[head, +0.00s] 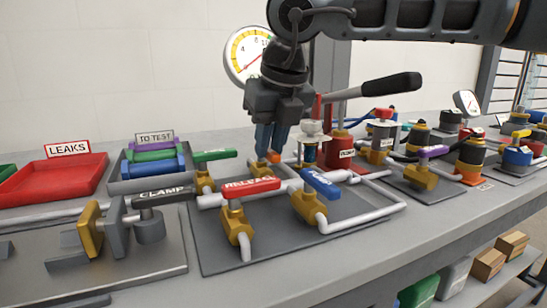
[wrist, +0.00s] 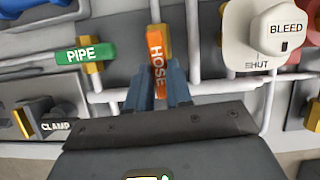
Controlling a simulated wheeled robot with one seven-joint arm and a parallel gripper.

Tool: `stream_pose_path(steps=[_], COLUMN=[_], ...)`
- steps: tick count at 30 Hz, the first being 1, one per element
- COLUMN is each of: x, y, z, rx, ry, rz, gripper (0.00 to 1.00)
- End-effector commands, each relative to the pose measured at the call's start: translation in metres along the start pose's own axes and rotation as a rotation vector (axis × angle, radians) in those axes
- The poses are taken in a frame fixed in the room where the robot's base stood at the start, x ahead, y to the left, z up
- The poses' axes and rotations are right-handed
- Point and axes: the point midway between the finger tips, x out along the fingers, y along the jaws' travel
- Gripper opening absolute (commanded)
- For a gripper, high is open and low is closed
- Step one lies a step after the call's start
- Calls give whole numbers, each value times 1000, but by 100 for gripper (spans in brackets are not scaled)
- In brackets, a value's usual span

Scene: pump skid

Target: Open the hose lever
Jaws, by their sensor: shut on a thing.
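The orange hose lever (wrist: 156,50), labelled HOSE, points toward my gripper in the wrist view, with a brass valve body at its far end. My gripper (wrist: 158,92) is shut on the near end of the lever, with one blue finger on each side of it. In the head view my gripper (head: 270,142) reaches down behind the red-handled valve. Only a small orange tip of the hose lever (head: 273,157) shows there; the rest is hidden by the fingers.
The green PIPE lever (wrist: 84,55) is close on the left, and the white BLEED knob (wrist: 285,30) on the right. In the head view a red lever (head: 250,188) and a blue lever (head: 320,184) stand in front. A long black-gripped pump handle (head: 390,85) rises at right.

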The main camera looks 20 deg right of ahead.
Motion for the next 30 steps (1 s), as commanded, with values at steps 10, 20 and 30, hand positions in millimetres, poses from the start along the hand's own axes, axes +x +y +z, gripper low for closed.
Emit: stream_pose_path(steps=[10, 20, 30], x=[0, 0, 0], y=[3, 3, 3], z=[0, 0, 0], rx=[67, 70, 69], ry=[2, 2, 1], rz=[-28, -28, -28], gripper=[0, 0, 46])
